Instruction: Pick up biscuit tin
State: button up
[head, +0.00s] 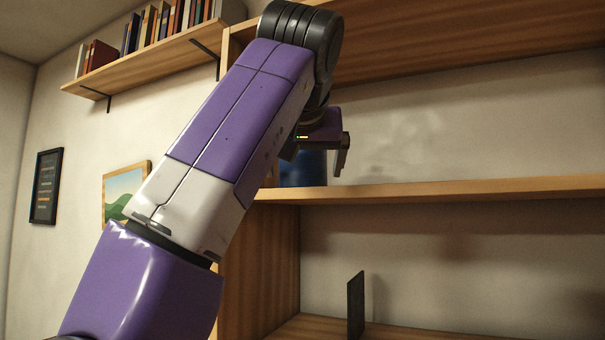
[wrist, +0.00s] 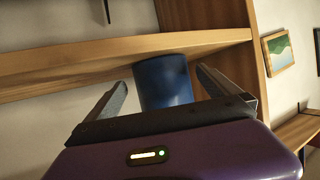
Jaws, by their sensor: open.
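The blue cylinder (wrist: 165,82), which looks like the biscuit tin, shows between the two fingers of my gripper (wrist: 163,79) in the wrist view, where the picture is turned over. In the head view the tin (head: 303,171) stands on the upper shelf board, mostly hidden behind my arm and gripper (head: 318,165). My gripper is open. One finger shows to the right of the tin in the head view. I cannot tell how far the fingers reach along the tin, and no contact shows.
The shelf board (head: 430,190) runs under the tin, with a side panel (head: 258,265) at its left end. A thin dark upright panel (head: 356,304) stands on the lower shelf. The upper shelf is clear to the right. A wall shelf (head: 150,62) holds several books.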

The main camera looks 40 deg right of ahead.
jog(key=x, duration=0.2)
jog(key=r+p+x, duration=0.1)
jog(key=x, duration=0.1)
jog(key=shift+w+d+f, duration=0.15)
jog(key=shift+w+d, duration=0.15)
jog(key=shift+w+d+f, duration=0.2)
jog(key=shift+w+d, duration=0.1)
jog(key=c, duration=1.7)
jog(key=shift+c, duration=0.2)
